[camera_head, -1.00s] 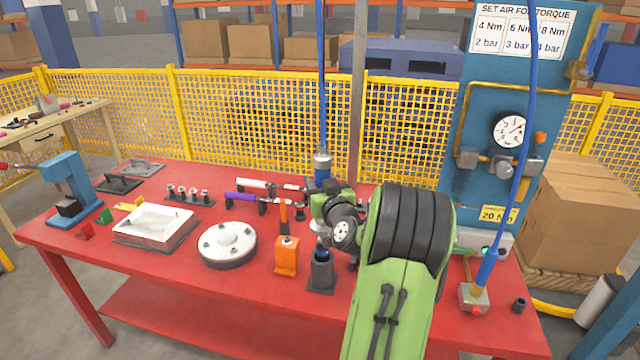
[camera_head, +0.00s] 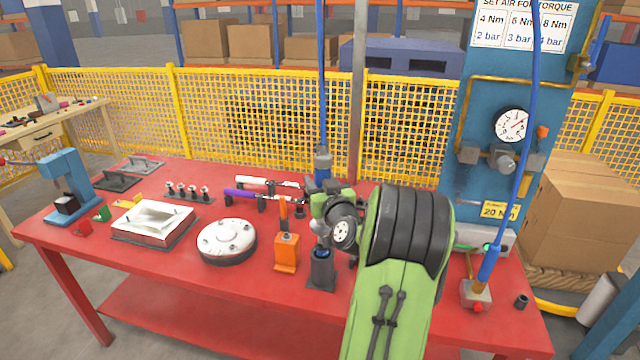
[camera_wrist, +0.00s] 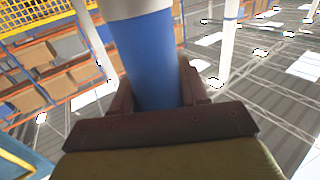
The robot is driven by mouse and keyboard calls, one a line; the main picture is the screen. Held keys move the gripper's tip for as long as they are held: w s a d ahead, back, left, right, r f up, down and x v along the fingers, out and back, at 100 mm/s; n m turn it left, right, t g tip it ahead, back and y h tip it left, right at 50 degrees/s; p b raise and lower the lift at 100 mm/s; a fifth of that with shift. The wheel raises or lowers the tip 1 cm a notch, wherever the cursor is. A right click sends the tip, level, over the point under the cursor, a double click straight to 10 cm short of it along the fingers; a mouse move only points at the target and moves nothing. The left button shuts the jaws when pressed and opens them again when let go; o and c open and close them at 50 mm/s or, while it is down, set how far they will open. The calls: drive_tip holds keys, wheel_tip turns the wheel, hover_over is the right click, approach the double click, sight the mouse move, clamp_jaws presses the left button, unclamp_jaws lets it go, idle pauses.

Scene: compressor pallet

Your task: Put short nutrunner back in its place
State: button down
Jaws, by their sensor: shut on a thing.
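The short nutrunner, a blue cylinder with a grey upper end (camera_head: 322,163), hangs upright from a blue hose over the red table. My gripper (camera_head: 325,195) is shut around its blue body, which also shows between the jaws in the wrist view (camera_wrist: 152,62). My arm and wrist hide part of the tool in the head view. A dark cup-like holder (camera_head: 321,272) stands on the table just below the tool. The tool's lower end is close above the holder's mouth; I cannot tell whether they touch.
An orange holder (camera_head: 286,254) stands close left of the dark holder. A round white-topped part (camera_head: 227,240) and a white tray (camera_head: 153,222) lie farther left. A second blue tool (camera_head: 489,263) stands in a grey base at right. Purple and white-handled tools lie behind.

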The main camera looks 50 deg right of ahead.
drive_tip(key=shift+f+b, duration=4.05)
drive_tip(key=shift+b, duration=0.8)
idle(0.8)
drive_tip(key=c, duration=0.6)
unclamp_jaws()
drive_tip(key=shift+o, duration=0.6)
drive_tip(key=shift+f, duration=0.2)
drive_tip(key=b+v, duration=0.3)
drive_tip(key=v, duration=1.2)
drive_tip(key=shift+s+a+r, duration=0.2)
drive_tip(key=shift+s+r, duration=0.05)
drive_tip(key=shift+s, duration=0.1)
